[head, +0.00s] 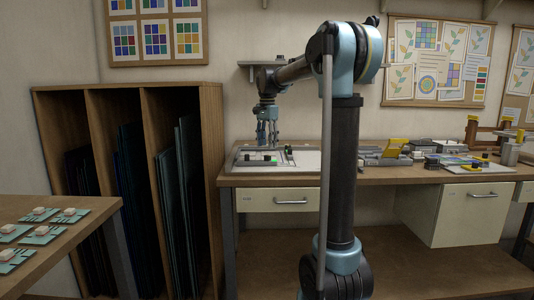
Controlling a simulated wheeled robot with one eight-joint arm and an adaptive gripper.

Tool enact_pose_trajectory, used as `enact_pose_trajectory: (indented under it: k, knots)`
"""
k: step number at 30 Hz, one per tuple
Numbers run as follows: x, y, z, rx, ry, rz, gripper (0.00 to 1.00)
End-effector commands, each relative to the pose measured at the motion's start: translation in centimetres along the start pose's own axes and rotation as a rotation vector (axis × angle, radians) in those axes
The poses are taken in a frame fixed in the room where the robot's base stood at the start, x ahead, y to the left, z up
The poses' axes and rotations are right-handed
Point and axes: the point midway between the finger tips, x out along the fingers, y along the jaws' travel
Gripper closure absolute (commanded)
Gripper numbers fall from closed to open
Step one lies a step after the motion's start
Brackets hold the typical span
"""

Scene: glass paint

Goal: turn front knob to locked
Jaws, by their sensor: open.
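A flat pale panel (302,161) lies on the left end of the workbench in the head view. On it are a small dark knob-like part (247,157), a bright green patch (273,160) and a dark upright part (288,150). I cannot tell which of these is the front knob, or whether it is locked. My gripper (267,143) points down over the back of the panel with its fingers open. It appears empty, and I cannot tell whether it touches anything.
The workbench (270,182) holds grey and yellow gear (390,152) to the right. A wooden rack (213,125) with dark sheets stands to the left. A side table (75,240) with small green plates is at the lower left. A small wall shelf (247,64) sits behind my arm.

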Motion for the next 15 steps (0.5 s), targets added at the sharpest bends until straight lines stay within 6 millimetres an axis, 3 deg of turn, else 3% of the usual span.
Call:
enact_pose_trajectory:
  k: [6,15]
  knots:
    - [-3.9,0.0,0.0,0.0,0.0,0.0,0.54]
    - [-6.4,-0.1,-0.1,0.0,0.0,0.0,0.54]
